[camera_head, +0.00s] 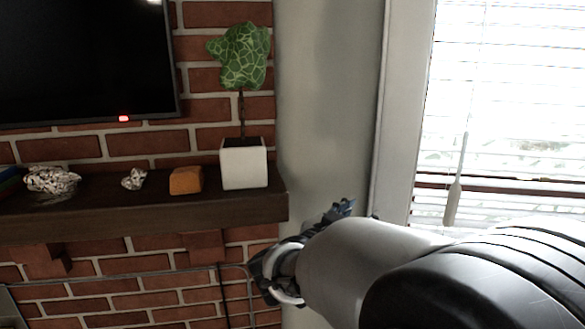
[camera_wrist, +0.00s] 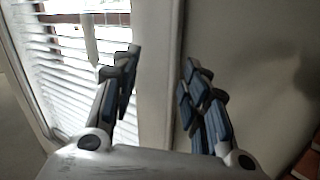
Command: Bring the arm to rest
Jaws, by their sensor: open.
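My gripper shows in the wrist view (camera_wrist: 158,80) with its two blue-padded fingers spread apart and nothing between them. Behind the fingers are a white window frame and a plain wall. In the head view my arm reaches in from the lower right, and part of my gripper (camera_head: 342,211) shows past the white arm link, near the right end of the mantel shelf. The fingertips are mostly hidden there by the arm. The gripper appears apart from the shelf.
The dark mantel shelf (camera_head: 140,216) holds a potted plant (camera_head: 244,165), an orange block (camera_head: 186,180), a small crumpled silvery piece (camera_head: 134,179) and a larger one (camera_head: 52,180). A dark screen (camera_head: 85,60) hangs above. A window with blinds (camera_head: 510,100) is at right.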

